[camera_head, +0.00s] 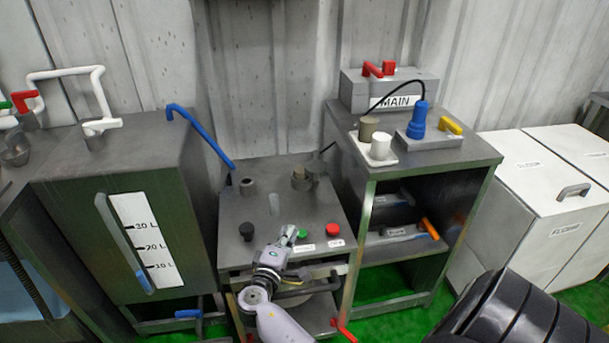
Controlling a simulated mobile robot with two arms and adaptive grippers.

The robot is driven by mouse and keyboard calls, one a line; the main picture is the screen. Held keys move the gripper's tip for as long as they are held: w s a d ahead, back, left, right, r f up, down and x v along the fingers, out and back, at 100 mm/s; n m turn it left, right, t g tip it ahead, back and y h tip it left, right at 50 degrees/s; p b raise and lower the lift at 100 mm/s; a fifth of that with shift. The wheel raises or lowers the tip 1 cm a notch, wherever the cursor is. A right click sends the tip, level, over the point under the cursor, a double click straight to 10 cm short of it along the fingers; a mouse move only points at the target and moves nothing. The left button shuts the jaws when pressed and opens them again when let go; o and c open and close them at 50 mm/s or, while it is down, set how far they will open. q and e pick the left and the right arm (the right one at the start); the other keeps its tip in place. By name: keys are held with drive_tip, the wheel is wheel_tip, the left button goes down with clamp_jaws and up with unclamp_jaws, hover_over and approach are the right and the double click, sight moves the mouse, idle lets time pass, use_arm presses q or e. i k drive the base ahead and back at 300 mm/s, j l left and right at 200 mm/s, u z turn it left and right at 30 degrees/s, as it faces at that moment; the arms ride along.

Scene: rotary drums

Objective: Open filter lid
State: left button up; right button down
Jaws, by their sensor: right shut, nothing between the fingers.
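My right gripper (289,235) is shut and empty. It is over the front part of the low grey metal cabinet (232,215) in the middle, between a black knob (246,231) and a green button (302,233). Two short grey round fittings, one left (248,187) and one right (301,180), stand toward the back of this cabinet top. I cannot tell which part is the filter lid. A dark bar handle (318,287) crosses the cabinet front, partly hidden by my right arm. My left gripper is not in view.
A red button (332,230) sits right of the green one. Left stands a tall tank (75,215) with a litre scale and blue pipe (200,134). Right is a shelf unit (481,151) with a MAIN box (355,92). White bins (520,180) stand further right.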

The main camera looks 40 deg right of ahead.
sight(315, 167)
drive_tip(key=i+l, duration=0.15)
drive_tip(key=l, duration=0.15)
drive_tip(key=i+l, duration=0.1)
drive_tip(key=l, duration=0.2)
drive_tip(key=i+l, duration=0.15)
drive_tip(key=l, duration=0.2)
drive_tip(key=i+l, duration=0.1)
drive_tip(key=l, duration=0.2)
